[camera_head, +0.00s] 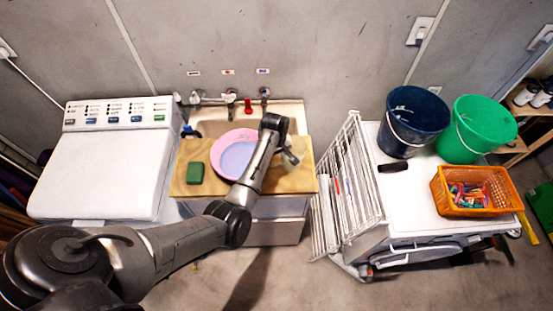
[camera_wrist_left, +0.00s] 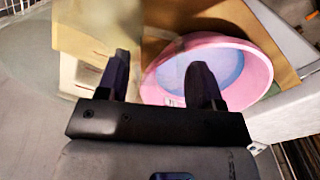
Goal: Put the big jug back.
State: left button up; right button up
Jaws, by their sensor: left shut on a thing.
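My left gripper (camera_head: 287,152) is over the right part of the wooden board (camera_head: 235,182) in front of the sink. It is shut on a pale, see-through thing, which appears to be the big jug (camera_head: 294,146); the arm and fingers hide most of it. In the left wrist view, the gripper's two dark fingers (camera_wrist_left: 160,80) stand apart, and the jug's outline between them is hard to make out. I cannot tell whether the jug touches the board. My right gripper is in neither view.
A pink basin with bluish water (camera_head: 224,143) and a green sponge (camera_head: 195,173) are on the board. A white washer (camera_head: 100,175) stands left. A white drying rack (camera_head: 340,195) stands right, beside a top with blue (camera_head: 412,115) and green (camera_head: 475,125) buckets and an orange basket (camera_head: 470,208).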

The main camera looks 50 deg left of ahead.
pick_arm(q)
jog(key=shift+f, duration=2.1)
jog(key=o, duration=1.5)
jog(key=r, duration=1.2)
jog(key=shift+s, duration=0.2)
jog(key=s+d+f+m+y, duration=0.2)
jog(key=s+f+m, duration=0.25)
jog(key=s, duration=0.45)
jog(key=s+d+r+m+t+h, duration=0.1)
jog(key=s+d+m, duration=0.5)
jog(key=s, duration=0.5)
jog(key=s+d+r+m+t+h, duration=0.1)
jog(key=s+d+m, duration=0.4)
jog(key=s+d, duration=0.5)
jog(key=shift+s+d+m+t, duration=0.2)
jog(key=shift+s+m+t, duration=0.3)
jog(key=shift+s, duration=0.75)
